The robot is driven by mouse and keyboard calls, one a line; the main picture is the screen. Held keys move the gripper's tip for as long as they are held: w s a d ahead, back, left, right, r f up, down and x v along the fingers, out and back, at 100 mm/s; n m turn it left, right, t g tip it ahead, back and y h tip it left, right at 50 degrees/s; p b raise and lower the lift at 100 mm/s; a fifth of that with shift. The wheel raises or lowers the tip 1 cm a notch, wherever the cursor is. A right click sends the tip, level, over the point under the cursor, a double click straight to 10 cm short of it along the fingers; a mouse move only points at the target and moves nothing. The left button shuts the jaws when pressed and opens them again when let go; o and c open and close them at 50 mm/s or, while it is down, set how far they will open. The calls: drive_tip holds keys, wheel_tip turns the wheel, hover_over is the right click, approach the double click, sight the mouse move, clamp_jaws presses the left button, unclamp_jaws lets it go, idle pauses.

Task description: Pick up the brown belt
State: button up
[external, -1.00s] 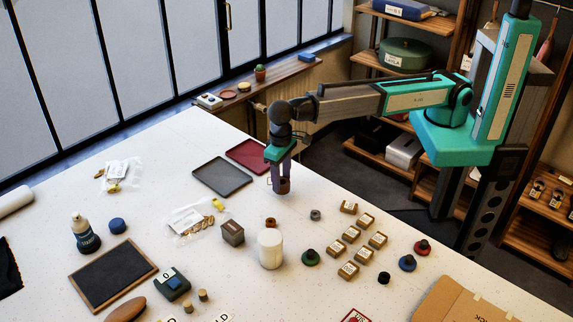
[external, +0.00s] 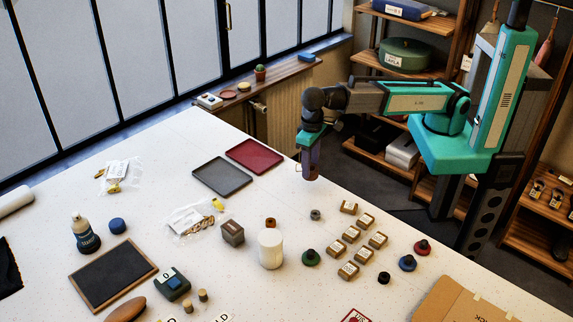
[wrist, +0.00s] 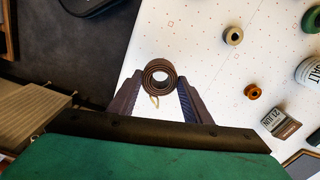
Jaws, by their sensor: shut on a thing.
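The brown belt (wrist: 158,76) is a rolled coil with a light metal buckle hanging from it in the wrist view. My gripper (wrist: 158,90) is shut on it, with the coil held between the two fingertips. In the external view my gripper (external: 310,172) is above the table's far right edge, fingers pointing down. The belt there is a small dark brown shape at the fingertips, mostly hidden by them.
A grey tray (external: 222,178) and a red tray (external: 254,156) lie left of my gripper. Grey (external: 315,215) and orange (external: 270,223) rolls, a white cylinder (external: 270,249) and several labelled boxes stand nearer. A shelf unit (external: 420,75) stands behind.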

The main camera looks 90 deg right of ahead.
drive_tip(key=shift+s+d+r+b, duration=0.1)
drive_tip(key=shift+s+d+b, duration=0.2)
drive_tip(key=shift+s, duration=0.5)
drive_tip(key=shift+s+d+r+b, duration=0.1)
drive_tip(key=shift+s+d, duration=0.3)
drive_tip(key=shift+s, duration=0.4)
drive_tip(key=shift+s+d+r+b, duration=0.15)
drive_tip(key=shift+s+d, duration=0.2)
drive_tip(key=shift+s, duration=0.45)
